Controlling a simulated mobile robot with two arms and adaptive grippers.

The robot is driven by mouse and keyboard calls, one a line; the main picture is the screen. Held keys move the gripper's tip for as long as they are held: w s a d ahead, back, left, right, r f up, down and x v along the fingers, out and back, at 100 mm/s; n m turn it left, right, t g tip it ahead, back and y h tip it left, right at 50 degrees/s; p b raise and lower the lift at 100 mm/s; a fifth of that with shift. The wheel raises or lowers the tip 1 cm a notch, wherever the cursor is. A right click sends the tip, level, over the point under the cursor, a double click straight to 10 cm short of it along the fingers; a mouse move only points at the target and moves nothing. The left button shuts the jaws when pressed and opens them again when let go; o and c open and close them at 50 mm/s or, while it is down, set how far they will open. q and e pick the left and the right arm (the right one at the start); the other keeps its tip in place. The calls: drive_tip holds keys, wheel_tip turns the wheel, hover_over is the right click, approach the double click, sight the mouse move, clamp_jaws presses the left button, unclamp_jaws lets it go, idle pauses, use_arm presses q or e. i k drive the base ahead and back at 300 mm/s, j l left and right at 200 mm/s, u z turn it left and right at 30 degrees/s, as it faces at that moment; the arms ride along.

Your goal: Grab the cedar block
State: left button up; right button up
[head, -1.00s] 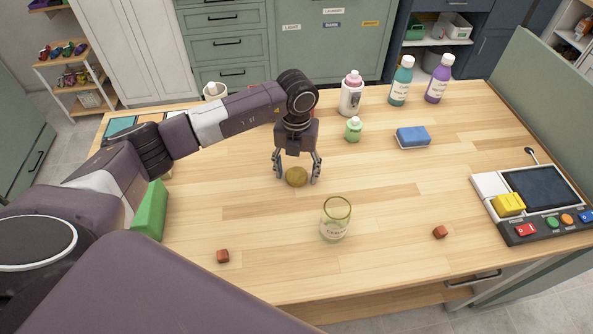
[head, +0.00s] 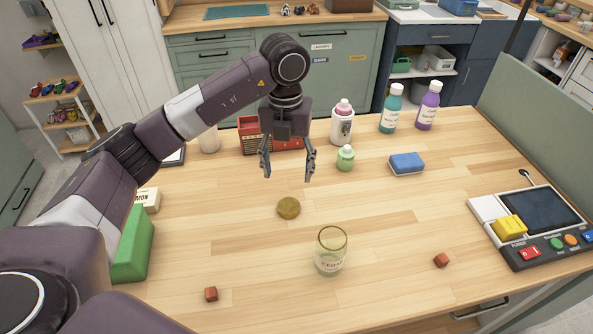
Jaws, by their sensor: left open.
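Two small reddish-brown blocks lie on the wooden table: one block (head: 211,293) near the front left, the other block (head: 441,260) at the right, near the panel. A clear glass jar (head: 331,252) with a label that seems to read "CEDAR" stands between them and looks empty. My left gripper (head: 287,174) is open and empty, pointing down above the table, behind a round olive-brown piece (head: 288,208). It is well apart from both blocks and the jar. My right gripper is not in view.
A green block (head: 133,243) stands at the left beside my arm. A red box (head: 255,138), a white bottle (head: 342,123), a small green bottle (head: 345,158) and a blue sponge (head: 406,163) stand farther back. A control panel (head: 520,240) fills the right. The table's middle is mostly clear.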

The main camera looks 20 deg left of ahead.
sight(442, 259)
drive_tip(key=k+l, duration=0.3)
drive_tip(key=k, duration=0.15)
drive_tip(key=k+l, duration=0.3)
drive_tip(key=k, duration=0.15)
drive_tip(key=k+l, duration=0.3)
drive_tip(key=k, duration=0.2)
